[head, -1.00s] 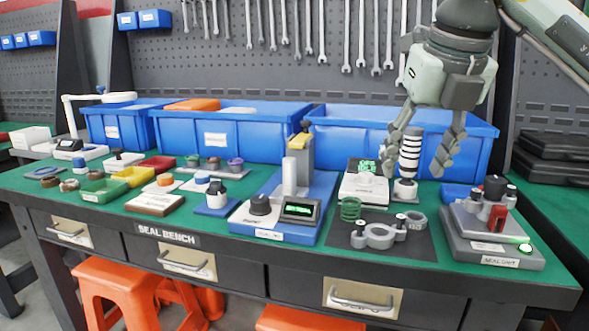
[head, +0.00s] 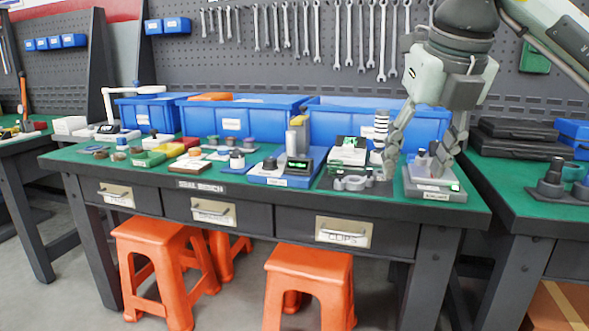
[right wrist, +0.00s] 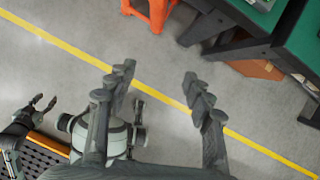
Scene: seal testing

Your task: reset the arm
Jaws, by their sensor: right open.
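My right gripper (head: 412,178) is open and empty in the head view. It hangs fingers down in front of the right end of the green-topped bench (head: 478,208). In the right wrist view its two fingers (right wrist: 157,82) are spread apart over bare grey floor, with nothing between them. What looks like my left gripper (right wrist: 43,104) shows small at the left edge of the right wrist view, its fingers apart and empty. It is not in the head view.
Blue bins (head: 232,118) line the bench's back. A grey test unit (head: 435,190) stands behind my right fingers. Orange stools (head: 310,262) stand in front. A side bench (head: 540,210) stands at right. Floor with a yellow line (right wrist: 262,150) is clear below.

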